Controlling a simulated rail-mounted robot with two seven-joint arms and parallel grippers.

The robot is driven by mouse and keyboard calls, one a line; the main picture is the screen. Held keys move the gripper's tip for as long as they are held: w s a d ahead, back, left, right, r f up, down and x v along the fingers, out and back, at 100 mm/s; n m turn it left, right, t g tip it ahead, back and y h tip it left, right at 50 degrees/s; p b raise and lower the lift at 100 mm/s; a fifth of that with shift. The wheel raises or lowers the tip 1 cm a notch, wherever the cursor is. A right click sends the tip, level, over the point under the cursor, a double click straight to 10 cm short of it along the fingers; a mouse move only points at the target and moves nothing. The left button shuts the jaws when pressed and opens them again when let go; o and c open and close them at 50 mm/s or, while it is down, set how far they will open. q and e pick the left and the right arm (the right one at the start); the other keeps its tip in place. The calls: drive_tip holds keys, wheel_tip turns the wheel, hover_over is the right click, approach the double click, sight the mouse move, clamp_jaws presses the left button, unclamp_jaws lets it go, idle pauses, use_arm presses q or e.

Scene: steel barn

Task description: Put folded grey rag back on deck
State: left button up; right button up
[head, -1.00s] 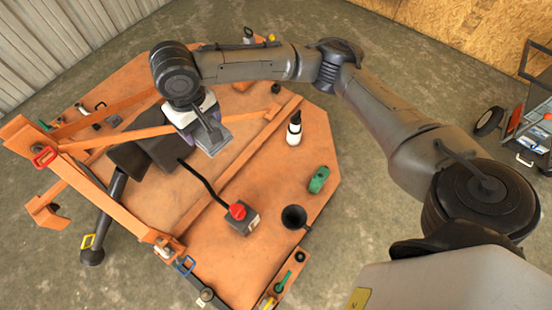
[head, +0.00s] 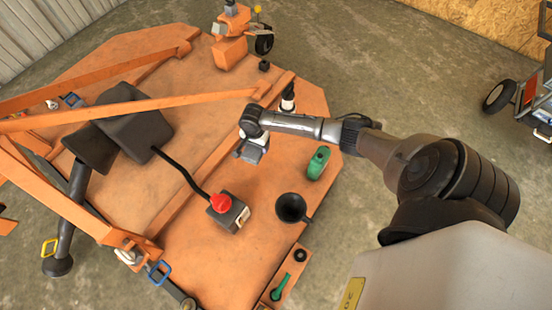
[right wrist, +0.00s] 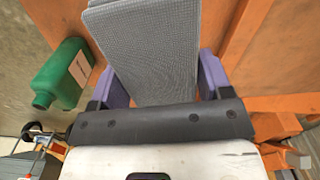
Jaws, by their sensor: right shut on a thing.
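The folded grey rag (right wrist: 150,50) is a flat, woven-looking pad between my right gripper's fingers in the right wrist view. My right gripper (right wrist: 160,82) is shut on it, with a purple finger showing on each side. In the head view the right gripper (head: 250,147) hangs over the orange deck (head: 195,265), left of the green jug, and the rag (head: 249,155) shows small below it. I cannot tell whether the rag touches the deck. My left gripper is not in view.
A green jug (head: 318,163), black funnel (head: 292,207) and red-knobbed box (head: 228,212) stand on the deck near the gripper. A dark-topped bottle (head: 288,97) is partly hidden behind the arm. A black seat (head: 137,130) and orange bars are left.

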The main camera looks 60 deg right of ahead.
drive_tip(key=s+d+f+m+b, duration=0.2)
drive_tip(key=s+d+f, duration=0.35)
drive_tip(key=f, duration=0.35)
drive_tip(key=b, duration=0.5)
hover_over(278, 165)
wheel_tip(278, 165, down, 6)
drive_tip(key=shift+w+r, duration=0.1)
drive_tip(key=shift+r, duration=0.15)
drive_tip(key=shift+f+b, duration=0.4)
drive_tip(key=shift+f, duration=0.3)
wheel_tip(278, 165, down, 3)
drive_tip(key=b, duration=0.2)
drive_tip(key=shift+f+b, duration=0.1)
drive_tip(key=shift+b, duration=0.3)
drive_tip(key=o, duration=0.8)
drive_tip(key=shift+f, duration=0.15)
